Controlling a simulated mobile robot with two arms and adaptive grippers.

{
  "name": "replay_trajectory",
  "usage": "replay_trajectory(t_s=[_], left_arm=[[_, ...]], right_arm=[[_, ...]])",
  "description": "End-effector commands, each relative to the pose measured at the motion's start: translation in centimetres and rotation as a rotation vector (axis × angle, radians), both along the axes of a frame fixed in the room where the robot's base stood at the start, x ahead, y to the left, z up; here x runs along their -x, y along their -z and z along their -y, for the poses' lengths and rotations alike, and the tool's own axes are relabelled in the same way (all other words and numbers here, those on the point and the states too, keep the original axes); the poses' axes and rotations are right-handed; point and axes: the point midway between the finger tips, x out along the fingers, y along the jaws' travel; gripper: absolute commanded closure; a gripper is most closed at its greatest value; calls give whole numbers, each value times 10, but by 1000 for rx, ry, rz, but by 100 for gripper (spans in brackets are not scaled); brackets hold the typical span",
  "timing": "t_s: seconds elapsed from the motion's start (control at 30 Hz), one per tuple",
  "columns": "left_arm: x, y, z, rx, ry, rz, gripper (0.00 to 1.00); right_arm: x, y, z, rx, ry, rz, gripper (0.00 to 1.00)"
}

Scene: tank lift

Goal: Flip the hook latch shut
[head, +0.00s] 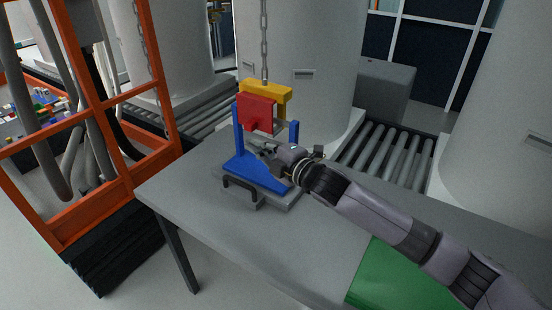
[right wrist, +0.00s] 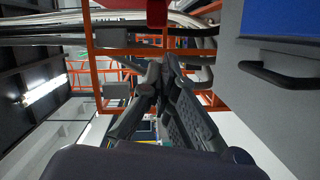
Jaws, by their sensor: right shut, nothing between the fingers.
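A red block (head: 256,112) hangs below a yellow bar (head: 266,91) on a chain (head: 264,45), over a blue stand (head: 256,172). The hook latch is too small to make out as a separate part, and I cannot tell its position. My right gripper (head: 262,152) is just below the red block, in front of the blue stand, with its fingers shut and empty. In the right wrist view the fingertips (right wrist: 160,75) come together, with part of the red block (right wrist: 157,12) at the top edge. My left gripper is not in view.
The stand is on a grey plate with a black handle (head: 240,186), on a grey table (head: 290,245). A green mat (head: 390,280) lies at the table's front right. An orange frame (head: 120,190) stands at the left. Roller conveyors (head: 385,150) and large white tanks (head: 305,60) are behind.

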Motion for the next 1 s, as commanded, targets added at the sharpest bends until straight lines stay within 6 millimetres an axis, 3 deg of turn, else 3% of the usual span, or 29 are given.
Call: replay_trajectory(t_s=[0.3, 0.43, 1.0], left_arm=[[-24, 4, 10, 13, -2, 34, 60], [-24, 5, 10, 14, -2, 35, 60], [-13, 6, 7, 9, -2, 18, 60]], right_arm=[[41, 2, 36, 3, 1, 0, 100], [52, 2, 44, 2, 2, -2, 100], [56, 1, 48, 1, 2, -1, 100]])
